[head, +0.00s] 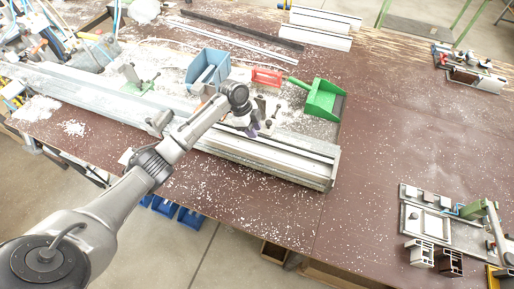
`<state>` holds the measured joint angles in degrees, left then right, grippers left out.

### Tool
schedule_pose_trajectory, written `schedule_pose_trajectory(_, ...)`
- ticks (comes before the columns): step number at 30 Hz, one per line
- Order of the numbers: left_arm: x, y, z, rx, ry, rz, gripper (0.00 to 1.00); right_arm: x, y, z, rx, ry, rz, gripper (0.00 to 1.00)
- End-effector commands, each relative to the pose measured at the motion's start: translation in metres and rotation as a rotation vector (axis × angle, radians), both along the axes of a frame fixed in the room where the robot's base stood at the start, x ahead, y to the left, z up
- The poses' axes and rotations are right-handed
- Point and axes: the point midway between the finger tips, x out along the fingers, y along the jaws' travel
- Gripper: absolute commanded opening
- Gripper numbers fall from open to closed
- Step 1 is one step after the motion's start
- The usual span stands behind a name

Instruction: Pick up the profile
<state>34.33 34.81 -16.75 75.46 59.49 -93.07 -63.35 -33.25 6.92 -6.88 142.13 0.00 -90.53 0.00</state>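Several profiles lie on the brown bench, and I cannot tell which one the task means. A long pale profile rail (290,160) runs from the left to the middle of the bench. Two short profile pieces, one white-faced (420,254) and one dark brown (450,263), stand at the lower right. A long dark bar (240,29) lies at the back. My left arm reaches in from the lower left, and its gripper (250,128) is above or at the rail's back edge. Its fingers are small and partly hidden, so their opening is unclear. My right gripper is out of view.
A blue bin (207,68), a red tray (267,77) and a green dustpan (323,100) stand behind the rail. A clamp fixture (440,222) sits at the right. White chips litter the bench (385,130), whose right middle is mostly free.

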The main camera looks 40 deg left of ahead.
Motion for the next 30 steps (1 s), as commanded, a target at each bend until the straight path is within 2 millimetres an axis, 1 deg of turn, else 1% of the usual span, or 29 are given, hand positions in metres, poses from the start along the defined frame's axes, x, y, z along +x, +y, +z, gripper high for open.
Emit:
schedule_pose_trajectory(3, 0.001, -0.007, -0.017, -0.002, 0.004, 0.000, 0.28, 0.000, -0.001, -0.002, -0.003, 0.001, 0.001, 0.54)
schedule_pose_trajectory(7, 0.003, -0.012, -0.032, -0.001, 0.003, 0.000, 0.28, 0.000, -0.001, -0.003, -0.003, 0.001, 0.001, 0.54)
schedule_pose_trajectory(10, 0.004, -0.014, -0.036, 0.000, 0.001, 0.000, 0.28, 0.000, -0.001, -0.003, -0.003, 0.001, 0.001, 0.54)
schedule_pose_trajectory(15, 0.004, -0.014, -0.036, 0.000, 0.000, 0.000, 0.28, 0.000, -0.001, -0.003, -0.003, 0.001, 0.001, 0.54)
schedule_pose_trajectory(17, 0.004, -0.014, -0.036, 0.000, 0.000, 0.000, 0.23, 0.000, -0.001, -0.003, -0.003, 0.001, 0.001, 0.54)
schedule_pose_trajectory(24, 0.004, -0.014, -0.035, 0.000, 0.000, 0.000, 0.00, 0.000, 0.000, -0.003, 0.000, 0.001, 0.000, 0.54)
schedule_pose_trajectory(30, 0.004, -0.014, -0.035, 0.000, 0.000, 0.000, 0.00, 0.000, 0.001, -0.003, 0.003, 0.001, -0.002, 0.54)
